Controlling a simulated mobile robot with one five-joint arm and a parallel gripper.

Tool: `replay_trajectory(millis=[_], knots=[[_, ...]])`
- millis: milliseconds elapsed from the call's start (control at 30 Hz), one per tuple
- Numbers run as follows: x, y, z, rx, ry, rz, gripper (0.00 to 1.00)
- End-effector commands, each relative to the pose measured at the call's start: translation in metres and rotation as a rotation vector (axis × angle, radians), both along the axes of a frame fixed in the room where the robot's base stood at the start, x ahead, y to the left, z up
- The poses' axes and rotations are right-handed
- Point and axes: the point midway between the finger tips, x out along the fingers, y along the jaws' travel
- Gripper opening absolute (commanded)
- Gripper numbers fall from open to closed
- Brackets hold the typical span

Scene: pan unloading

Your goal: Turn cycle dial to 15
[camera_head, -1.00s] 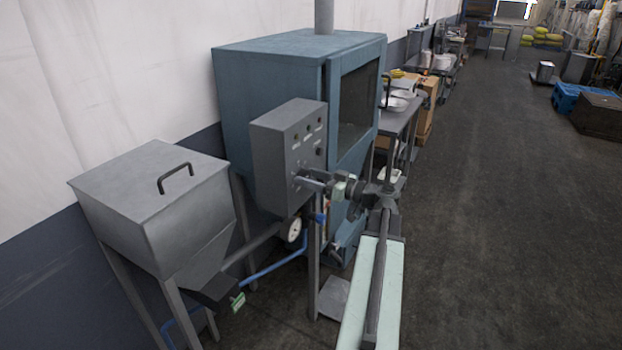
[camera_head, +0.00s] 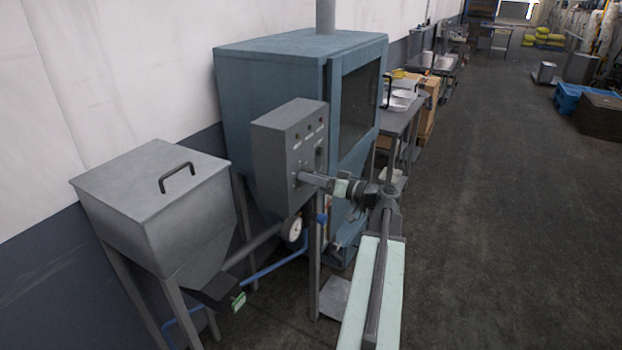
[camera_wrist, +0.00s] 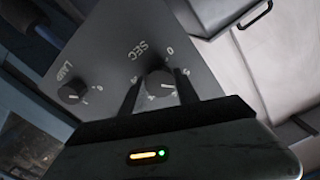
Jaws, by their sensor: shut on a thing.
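The cycle dial (camera_wrist: 160,82), marked SEC, is a round knob on the dark face of the grey control box (camera_head: 283,160). My gripper (camera_wrist: 160,92) is at this dial, with one dark finger on each side of it, shut on it. In the head view my gripper (camera_head: 303,178) reaches the lower part of the box's face, and the dial is hidden there. The dial's exact setting is too small to read. A second dial (camera_wrist: 70,94), marked LAMP, sits to the left in the wrist view.
The control box is fixed to a blue cabinet machine (camera_head: 265,65) with a window. A grey lidded hopper (camera_head: 150,190) stands to the left. A table with white pans (camera_head: 402,100) stands behind the machine.

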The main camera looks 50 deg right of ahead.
Motion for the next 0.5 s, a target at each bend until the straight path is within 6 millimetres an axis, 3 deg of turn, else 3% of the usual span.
replay_trajectory(millis=[500], knots=[[-0.0006, 0.0000, 0.0000, 0.475, 0.119, 0.000, 0.00]])
